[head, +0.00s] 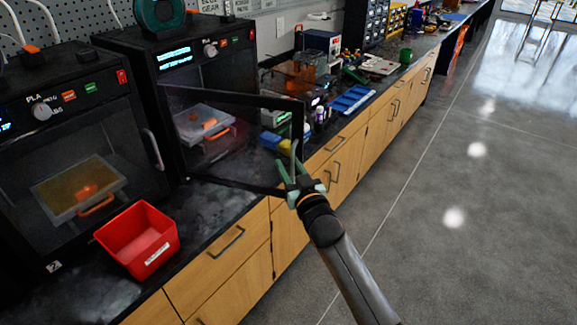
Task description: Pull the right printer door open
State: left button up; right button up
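The right printer (140,45) is a black box with a lit display and a knob. Its door (235,98) is swung outward over the counter's front edge, hinged at the left, and I see the lit chamber through its frame. A pale vertical handle (294,154) is on the door's free edge. My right gripper (291,171) is at this handle, its green fingers spread apart with the handle's lower part between or just beside them. Contact is too small to tell. My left gripper is not in view.
The left printer (70,140) has its door shut. A red bin (138,240) stands on the counter in front of it. A blue tray (352,99) and other clutter lie farther along the counter. Wooden drawers (220,255) are below, and the grey floor (470,200) at right is clear.

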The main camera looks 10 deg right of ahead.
jog(key=shift+d+f, duration=0.15)
jog(key=shift+d, duration=0.1)
jog(key=shift+s, duration=0.15)
jog(key=s+d, duration=0.1)
jog(key=s, duration=1.1)
jog(key=shift+d, duration=0.15)
jog(key=shift+s, duration=0.1)
